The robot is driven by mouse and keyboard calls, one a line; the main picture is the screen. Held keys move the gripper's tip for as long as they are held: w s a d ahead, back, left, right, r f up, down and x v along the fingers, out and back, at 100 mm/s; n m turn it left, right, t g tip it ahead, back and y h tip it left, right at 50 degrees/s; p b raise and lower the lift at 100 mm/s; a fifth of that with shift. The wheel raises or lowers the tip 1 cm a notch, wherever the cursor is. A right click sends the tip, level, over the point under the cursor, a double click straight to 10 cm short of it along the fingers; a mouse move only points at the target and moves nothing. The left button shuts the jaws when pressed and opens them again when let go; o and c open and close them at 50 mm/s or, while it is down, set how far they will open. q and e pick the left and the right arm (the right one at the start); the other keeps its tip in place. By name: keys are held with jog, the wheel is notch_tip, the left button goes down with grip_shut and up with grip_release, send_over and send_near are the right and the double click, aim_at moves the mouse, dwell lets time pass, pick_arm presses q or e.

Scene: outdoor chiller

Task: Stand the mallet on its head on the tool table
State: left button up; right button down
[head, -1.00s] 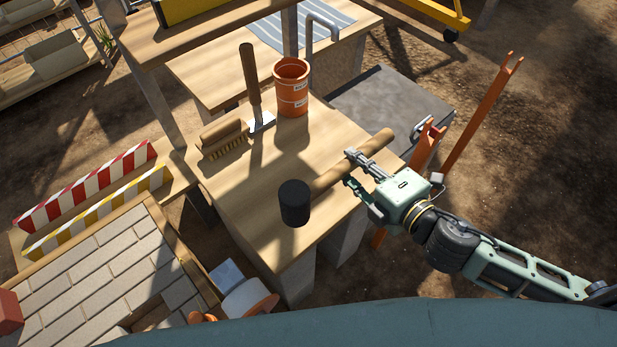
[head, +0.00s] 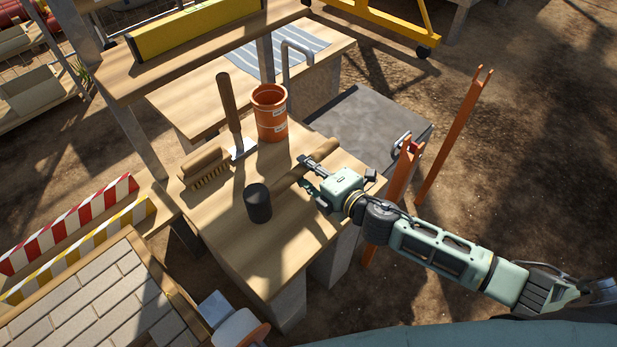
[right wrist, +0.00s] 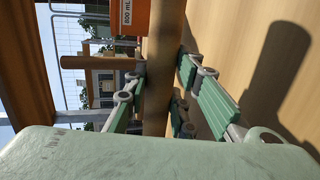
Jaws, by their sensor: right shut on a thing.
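The mallet has a black cylindrical head (head: 258,203) and a wooden handle (head: 323,150). It is tilted over the pale wooden tool table (head: 238,262), its head at the near-left end and its handle pointing back to the right. My right gripper (head: 309,178) is shut on the handle. In the right wrist view the brown handle (right wrist: 161,60) passes between the fingers; the mallet head is hidden there. I cannot tell whether the head touches the table. My left gripper is not in view.
On the table stand an orange bucket (head: 270,118), a trowel (head: 230,108) with its handle up, and a wooden brush (head: 204,166). The table's near end is clear. Orange posts (head: 455,135) stand to the right. Striped barriers (head: 75,222) lie to the left.

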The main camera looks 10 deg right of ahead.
jog(key=shift+f+b, duration=0.45)
jog(key=shift+f, duration=1.35)
jog(key=shift+f, duration=0.15)
jog(key=c, duration=1.5)
grip_release()
jog(key=shift+s, duration=0.1)
jog(key=b+v, duration=0.1)
jog(key=v, duration=1)
jog(key=shift+s+d, duration=0.25)
jog(key=shift+s, duration=0.2)
